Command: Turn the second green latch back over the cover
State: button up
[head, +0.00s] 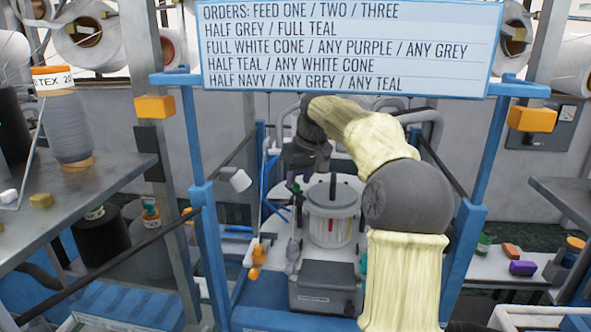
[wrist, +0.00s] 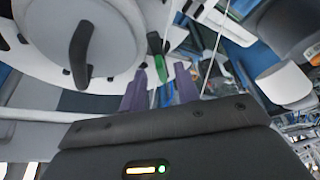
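The pot (head: 332,222) stands in the middle of the head view, a pale cylinder with a light cover (head: 334,196) and a dark upright handle. In the wrist view the cover (wrist: 115,25) fills the upper left, with its dark curved handle across it. A green latch (wrist: 156,55) shows at the cover's right edge, just beyond my fingertips. My gripper (wrist: 160,78) has two purple fingers, set apart with nothing held between them. In the head view my gripper (head: 300,182) is at the pot's back left, partly hidden. I cannot make out the other latch.
A grey box (head: 326,276) stands in front of the pot. Blue posts (head: 208,250) and an orders sign (head: 345,45) frame the machine. Grey tubes arch behind the pot.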

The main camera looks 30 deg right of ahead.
jog(key=shift+w+a+r, duration=0.1)
jog(key=shift+w+r, duration=0.05)
jog(key=shift+w, duration=0.6)
jog(key=shift+w+f+p, duration=0.25)
jog(key=shift+p, duration=0.2)
jog(key=shift+f, duration=0.45)
grip_shut()
